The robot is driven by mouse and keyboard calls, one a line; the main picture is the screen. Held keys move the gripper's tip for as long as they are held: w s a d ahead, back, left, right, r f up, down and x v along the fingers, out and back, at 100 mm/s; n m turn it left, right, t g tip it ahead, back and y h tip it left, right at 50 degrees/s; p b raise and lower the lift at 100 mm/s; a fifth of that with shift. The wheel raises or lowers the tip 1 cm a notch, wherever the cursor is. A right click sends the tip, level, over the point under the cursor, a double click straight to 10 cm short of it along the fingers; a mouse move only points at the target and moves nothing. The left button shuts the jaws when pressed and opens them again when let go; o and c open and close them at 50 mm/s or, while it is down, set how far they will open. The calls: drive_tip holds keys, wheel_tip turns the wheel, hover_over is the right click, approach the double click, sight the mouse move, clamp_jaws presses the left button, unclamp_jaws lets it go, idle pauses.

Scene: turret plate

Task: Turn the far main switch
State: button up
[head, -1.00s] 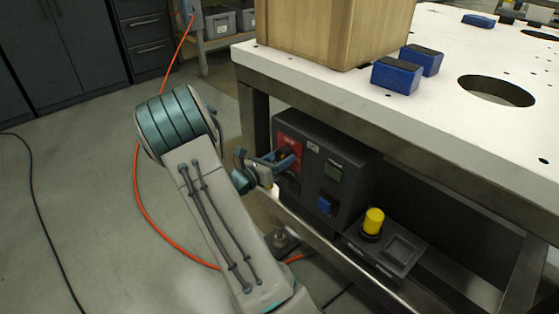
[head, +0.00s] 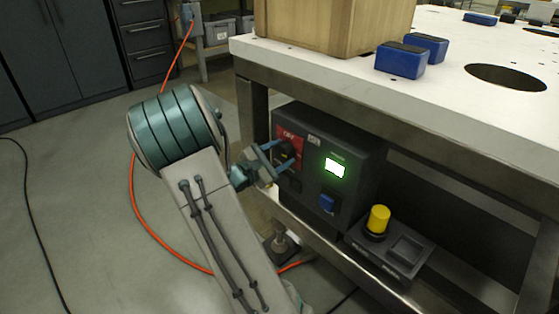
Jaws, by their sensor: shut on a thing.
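The dark control box (head: 360,190) sits on the shelf under the white table. Its main switch has a red plate (head: 291,134) marked OFF at the box's upper left. My gripper (head: 284,155) is at that switch, its blue-grey fingers shut on the dark knob. The fingers hide much of the knob, so its exact angle is hard to tell. A small display (head: 335,168) on the box is lit bright green-white.
A blue button (head: 328,202) is below the display. A yellow button (head: 378,218) stands on a low panel at right. A wooden box (head: 330,30) and blue blocks (head: 400,61) are on the white tabletop (head: 440,95). An orange cable (head: 150,240) crosses the floor.

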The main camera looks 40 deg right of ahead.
drive_tip(key=shift+f+m+b, duration=0.1)
drive_tip(key=shift+m+b, duration=0.5)
drive_tip(key=shift+m, duration=0.3)
drive_tip(key=o, duration=1)
drive_tip(key=shift+a, duration=0.15)
drive_tip(key=a+p, duration=0.1)
drive_tip(key=a, duration=0.3)
drive_tip(key=a+p, duration=0.1)
drive_tip(key=a, duration=0.4)
drive_tip(key=s+a+p, duration=0.1)
drive_tip(key=a, duration=0.3)
drive_tip(key=shift+a, duration=0.3)
